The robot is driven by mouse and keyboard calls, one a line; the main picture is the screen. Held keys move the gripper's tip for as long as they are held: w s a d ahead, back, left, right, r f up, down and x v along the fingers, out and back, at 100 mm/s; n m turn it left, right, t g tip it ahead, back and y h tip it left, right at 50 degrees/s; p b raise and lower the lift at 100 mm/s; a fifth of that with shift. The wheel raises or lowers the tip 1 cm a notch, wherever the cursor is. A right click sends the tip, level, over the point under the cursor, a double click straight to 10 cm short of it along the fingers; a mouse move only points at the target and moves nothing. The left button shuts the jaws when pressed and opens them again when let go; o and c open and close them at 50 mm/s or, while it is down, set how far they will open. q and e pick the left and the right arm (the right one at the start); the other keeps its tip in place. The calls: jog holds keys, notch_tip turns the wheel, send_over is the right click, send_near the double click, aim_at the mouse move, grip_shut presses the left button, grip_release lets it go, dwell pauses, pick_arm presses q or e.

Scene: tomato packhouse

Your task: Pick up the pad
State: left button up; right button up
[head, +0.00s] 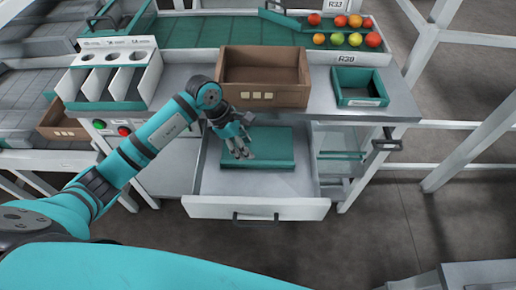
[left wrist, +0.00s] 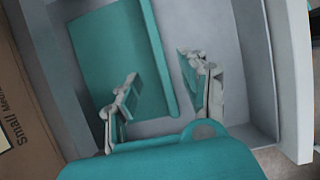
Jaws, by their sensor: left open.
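The pad is a flat teal block (head: 268,150) lying in the open drawer (head: 300,207) under the workbench. It also shows in the left wrist view (left wrist: 113,55). My left gripper (head: 243,153) is open and empty, pointing down over the pad's left part in the head view. In the left wrist view my left gripper (left wrist: 160,88) has its fingers apart, with one pad edge running between them. Whether the fingertips touch the pad is unclear. My right gripper is not in view.
A cardboard box (head: 262,95) and a small teal tray (head: 360,101) stand on the bench above the drawer. A white three-slot holder (head: 153,77) is at the left. Tomatoes lie on the green conveyor (head: 220,32) behind.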

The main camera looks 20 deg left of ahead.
aim_at(257, 162)
pick_arm(q)
jog(key=x, duration=0.4)
jog(key=shift+d+f+p, duration=0.15)
jog(key=shift+f+p, duration=0.15)
jog(key=shift+p, duration=0.15)
jog(key=x, duration=0.3)
jog(key=shift+w+f+p, duration=0.15)
jog(key=shift+f+p, duration=0.2)
jog(key=shift+p, duration=0.05)
jog(key=shift+d+f, duration=0.1)
jog(key=shift+f, duration=0.25)
grip_shut()
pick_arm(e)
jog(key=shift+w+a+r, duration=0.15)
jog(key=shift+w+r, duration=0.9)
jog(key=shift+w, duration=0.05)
